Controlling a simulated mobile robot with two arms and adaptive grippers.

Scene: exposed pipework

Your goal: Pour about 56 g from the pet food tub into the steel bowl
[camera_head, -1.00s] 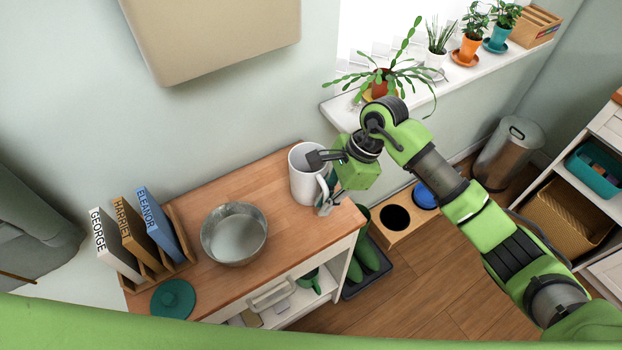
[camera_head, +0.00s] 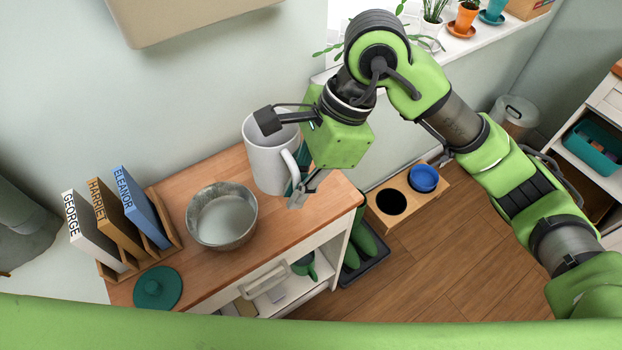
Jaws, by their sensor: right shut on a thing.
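The pet food tub appears to be the white, mug-like container (camera_head: 270,165) with a handle on its right side, above the right part of the wooden tabletop. My right gripper (camera_head: 283,158) is shut on it, one finger at its rim and the other low beside the handle. The tub is about upright and looks lifted off the top; its contents cannot be made out. The steel bowl (camera_head: 222,216) stands on the tabletop left of the tub and looks empty. My left gripper is not in view.
The wooden tabletop (camera_head: 205,275) also holds a teal lid (camera_head: 158,288) at the front left and a rack of named books (camera_head: 118,222) at the left. A holder with a blue bowl (camera_head: 424,179) stands on the floor at the right. Plants line the windowsill.

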